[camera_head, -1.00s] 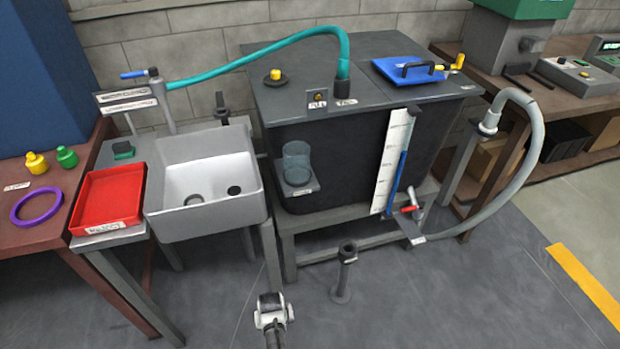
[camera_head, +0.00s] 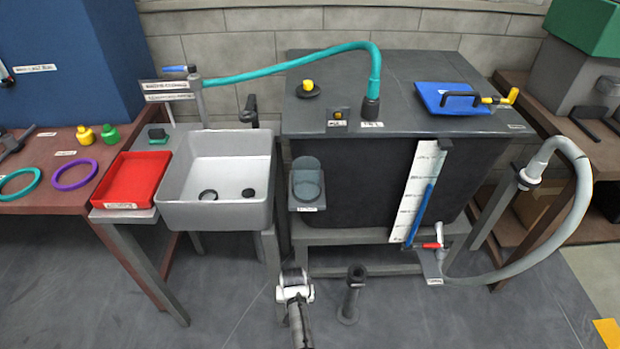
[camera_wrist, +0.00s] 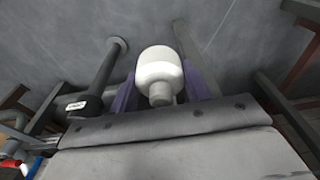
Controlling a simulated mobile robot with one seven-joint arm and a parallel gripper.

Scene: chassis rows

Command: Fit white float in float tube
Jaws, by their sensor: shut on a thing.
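The white float (camera_wrist: 160,68) is a rounded white body with a narrower grey neck, seen in the wrist view. My gripper (camera_wrist: 162,88) is shut on it, with a purple finger on each side. In the head view my arm (camera_head: 296,300) reaches up from the bottom edge, in front of the tank stand. The float cannot be made out there. The float tube, seemingly the clear grey cylinder (camera_head: 306,178), is on a small labelled ledge at the tank's front left. My arm's end appears lower and nearer than the tube, apart from it.
The black tank (camera_head: 365,185) stands on a grey frame. A short black post (camera_head: 352,290) rises from the floor beside my arm. A sink (camera_head: 220,165) and red tray (camera_head: 132,180) are left; a grey hose (camera_head: 565,215) loops at the right.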

